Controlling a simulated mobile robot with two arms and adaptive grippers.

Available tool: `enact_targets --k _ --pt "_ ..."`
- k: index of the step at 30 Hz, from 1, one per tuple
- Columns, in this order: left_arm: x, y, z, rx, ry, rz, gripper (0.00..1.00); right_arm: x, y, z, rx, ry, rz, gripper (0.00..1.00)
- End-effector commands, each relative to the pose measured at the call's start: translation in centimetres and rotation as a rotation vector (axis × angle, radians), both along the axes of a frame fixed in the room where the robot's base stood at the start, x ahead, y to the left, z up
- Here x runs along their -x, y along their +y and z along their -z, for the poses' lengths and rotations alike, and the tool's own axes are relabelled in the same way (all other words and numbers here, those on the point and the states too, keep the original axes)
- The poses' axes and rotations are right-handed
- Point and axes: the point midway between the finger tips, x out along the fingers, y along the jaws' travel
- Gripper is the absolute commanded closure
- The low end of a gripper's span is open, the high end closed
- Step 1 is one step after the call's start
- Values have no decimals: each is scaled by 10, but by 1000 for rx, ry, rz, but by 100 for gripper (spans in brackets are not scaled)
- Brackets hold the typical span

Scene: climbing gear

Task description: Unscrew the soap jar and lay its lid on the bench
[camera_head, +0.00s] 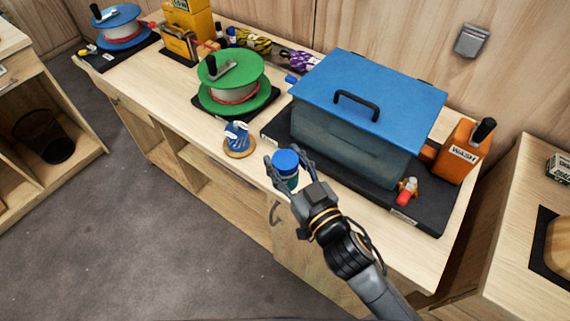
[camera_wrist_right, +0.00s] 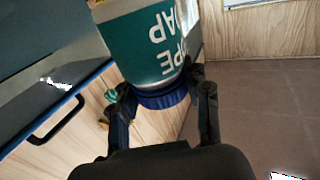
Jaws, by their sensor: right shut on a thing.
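The soap jar (camera_head: 288,183) has a teal-green body and a blue lid (camera_head: 286,159). It is at the front edge of the bench (camera_head: 185,112); I cannot tell whether its base touches the bench. My right gripper (camera_head: 287,166) has a finger on each side of the jar's top. In the right wrist view, the jar body (camera_wrist_right: 153,45) shows its label upside down, and the fingers (camera_wrist_right: 162,86) are shut on the blue lid (camera_wrist_right: 164,98), which sits against the body. My left gripper is not in view.
A blue-lidded tub (camera_head: 350,145) stands on a dark mat right of the jar, with an orange wash bottle (camera_head: 463,152) beyond. A blue-and-white item on a wooden disc (camera_head: 239,153) and a green reel (camera_head: 232,88) are to the left. Bare bench lies left of the disc.

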Motion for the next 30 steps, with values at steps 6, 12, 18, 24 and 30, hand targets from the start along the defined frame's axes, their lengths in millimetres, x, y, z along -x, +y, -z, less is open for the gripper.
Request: enact_targets --k 6,12,18,24,30 --pt "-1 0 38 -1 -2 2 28 -46 0 38 1 -4 0 100" --pt "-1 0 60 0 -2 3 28 -68 0 61 0 -2 0 100" --pt "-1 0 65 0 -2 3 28 -75 0 67 -1 -2 0 100" --pt "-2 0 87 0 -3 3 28 -82 0 88 0 -1 -1 100" --pt "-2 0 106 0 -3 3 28 -81 0 106 -1 -2 -1 100"
